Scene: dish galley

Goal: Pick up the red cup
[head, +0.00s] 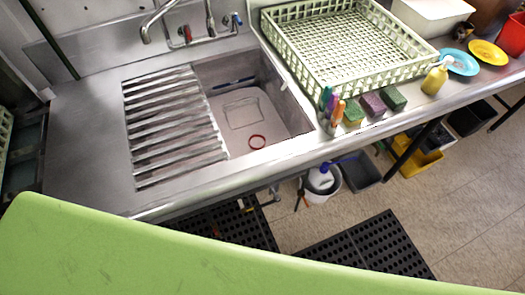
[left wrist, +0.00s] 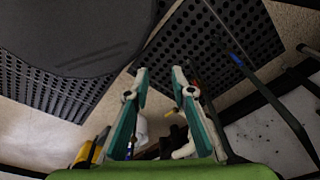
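A red cup-like object (head: 513,37) stands at the far right end of the counter in the head view, cut off by the picture edge. Only part of it shows. My left gripper (left wrist: 160,73) shows in the left wrist view with its two teal fingers apart and nothing between them. It points over the floor and the black mats, and no red cup shows in that view. Neither gripper shows in the head view, and my right gripper is in neither view.
A yellow bottle (head: 434,80), blue plate (head: 461,63) and yellow plate (head: 488,52) are near the red object.

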